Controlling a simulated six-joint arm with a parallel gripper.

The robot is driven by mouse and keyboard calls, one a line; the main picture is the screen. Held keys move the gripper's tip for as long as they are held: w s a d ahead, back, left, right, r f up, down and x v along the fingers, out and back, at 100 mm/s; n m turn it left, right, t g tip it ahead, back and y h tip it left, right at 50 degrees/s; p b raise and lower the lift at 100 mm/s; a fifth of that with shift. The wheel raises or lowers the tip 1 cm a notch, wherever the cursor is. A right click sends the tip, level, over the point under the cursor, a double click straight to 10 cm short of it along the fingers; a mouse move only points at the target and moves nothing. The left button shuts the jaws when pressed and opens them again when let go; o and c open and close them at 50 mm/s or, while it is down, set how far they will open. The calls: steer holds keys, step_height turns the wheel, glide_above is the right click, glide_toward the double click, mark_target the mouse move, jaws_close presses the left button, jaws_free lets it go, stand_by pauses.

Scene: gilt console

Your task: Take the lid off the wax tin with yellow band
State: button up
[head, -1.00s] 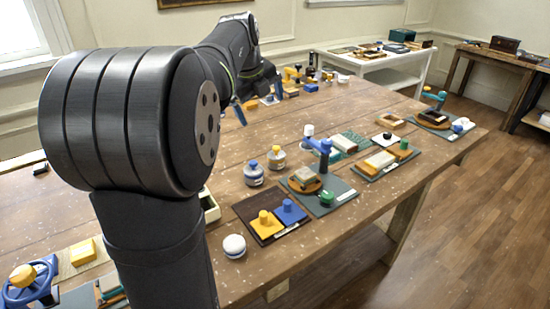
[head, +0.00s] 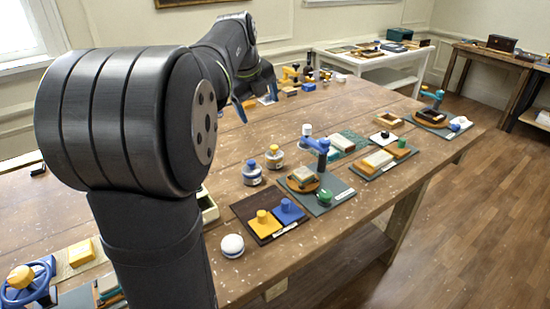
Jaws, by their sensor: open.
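My large arm link covers much of the left side of the view.
A similar blue-banded tin (head: 252,174) stands close to the left, a low white one (head: 232,246) nearer the front. A blue-armed stand on a dark mat (head: 337,196) is to the right. Several small objects crowd the far table. Bare wood lies between gripper and tin.

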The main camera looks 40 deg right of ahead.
steer(key=c, duration=0.6)
steer(key=n, duration=2.5)
glide_toward(274, 148)
steer(key=shift+t, duration=0.3)
steer(key=x, duration=0.9)
steer(key=shift+s+d, duration=0.1)
steer(key=shift+s, duration=0.05)
